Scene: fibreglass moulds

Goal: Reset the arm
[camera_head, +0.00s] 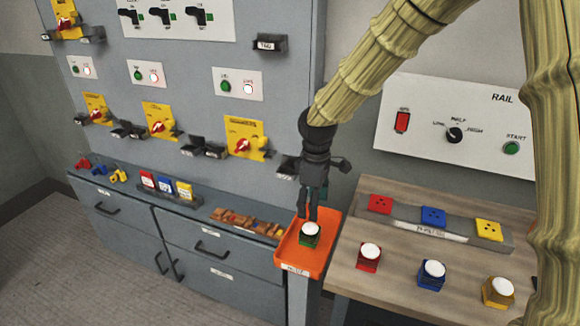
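My arm, in a ribbed yellowish cover, comes down from the top right. My dark gripper (308,212) points down over an orange tray (291,262). A green block with a white round top (310,234) is in the tray, directly below the fingertips. The fingers look close together, but their opening is too small to judge. I cannot tell whether they touch the white top.
A grey cabinet (110,221) with switch panels stands left and behind. At right, a wooden table (390,291) holds red (368,262), blue (431,279) and yellow (496,297) white-topped blocks, beside a grey socket strip (405,218). A white RAIL panel (480,115) is on the wall.

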